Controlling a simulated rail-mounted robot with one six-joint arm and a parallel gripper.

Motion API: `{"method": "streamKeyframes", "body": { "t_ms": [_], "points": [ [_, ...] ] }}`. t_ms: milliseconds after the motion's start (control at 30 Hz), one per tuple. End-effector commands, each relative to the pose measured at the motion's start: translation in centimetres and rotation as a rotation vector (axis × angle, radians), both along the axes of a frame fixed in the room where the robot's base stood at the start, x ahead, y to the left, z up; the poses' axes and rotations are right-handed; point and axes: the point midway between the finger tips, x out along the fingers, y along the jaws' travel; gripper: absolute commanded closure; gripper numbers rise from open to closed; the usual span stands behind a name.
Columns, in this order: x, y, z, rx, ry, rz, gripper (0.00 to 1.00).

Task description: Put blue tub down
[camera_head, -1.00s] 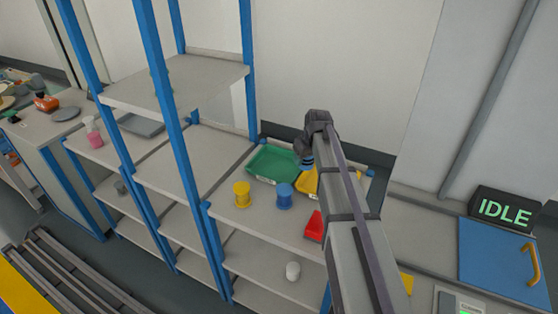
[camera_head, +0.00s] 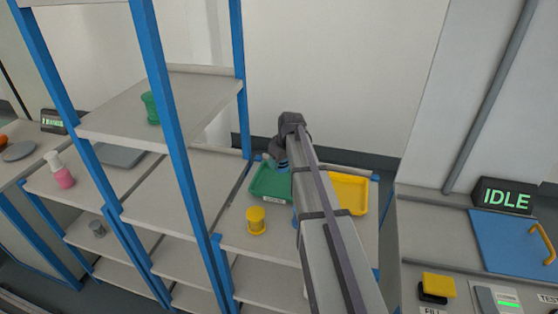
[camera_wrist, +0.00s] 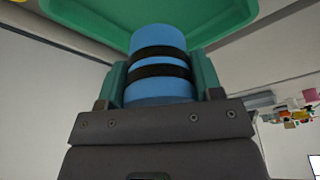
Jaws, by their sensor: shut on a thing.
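My gripper (camera_head: 281,165) is over the green tray (camera_head: 264,192), near that tray's right side. In the wrist view, my gripper (camera_wrist: 160,82) is shut on a blue tub (camera_wrist: 158,62), a blue cylinder with two black bands, between two green fingers. In the head view the held tub is mostly hidden by my wrist; a small blue part (camera_head: 283,164) shows. The green tray also shows in the wrist view, behind the tub (camera_wrist: 225,20); I cannot tell whether they touch.
A yellow tray (camera_head: 347,193) lies right of the green one. A yellow spool-like tub (camera_head: 256,221) stands in front. Another blue object (camera_head: 294,219) is mostly hidden by my arm. Blue shelf posts (camera_head: 180,130) rise to the left; a green cup (camera_head: 150,107) stands on the upper shelf.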

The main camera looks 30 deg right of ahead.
Motion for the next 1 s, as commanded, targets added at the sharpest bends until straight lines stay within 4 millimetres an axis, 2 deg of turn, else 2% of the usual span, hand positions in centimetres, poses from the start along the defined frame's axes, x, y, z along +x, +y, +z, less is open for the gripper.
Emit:
{"method": "streamKeyframes", "body": {
  "t_ms": [33, 400, 1000],
  "points": [
    [0.0, 0.0, -1.0, 0.0, 0.0, 0.0, 0.69],
    [0.0, 0.0, -5.9, 0.0, 0.0, 0.0, 0.69],
    [0.0, 0.0, -6.5, 0.0, 0.0, 0.0, 0.69]
  ]
}}
